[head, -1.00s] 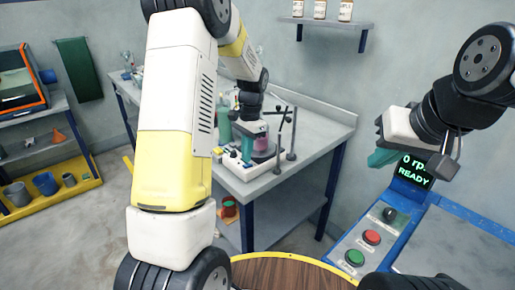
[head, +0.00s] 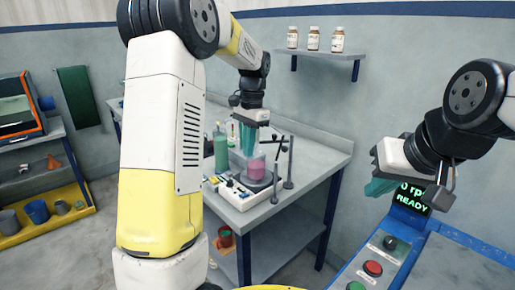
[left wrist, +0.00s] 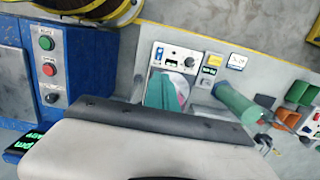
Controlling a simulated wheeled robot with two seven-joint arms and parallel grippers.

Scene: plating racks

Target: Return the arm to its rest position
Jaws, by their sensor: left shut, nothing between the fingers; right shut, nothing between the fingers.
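My left gripper (head: 248,142) hangs fingers down above the bench (head: 312,172), shut and empty. Its teal fingers also show in the left wrist view (left wrist: 163,92). Below it, a clear vessel with pink liquid (head: 257,168) stands on a white stirrer unit (head: 240,194); the fingers overlap its upper part in the picture, and I cannot tell the exact gap. My right gripper (head: 379,187) is shut and empty, at the right, in front of the display (head: 411,197) of the blue control panel.
Thin metal stands (head: 289,165) rise just right of the vessel. A green bottle (head: 220,150) stands left of it. A wall shelf (head: 318,53) holds small jars. Red (head: 373,269) and green buttons sit on the panel at the lower right. Open floor lies at the left.

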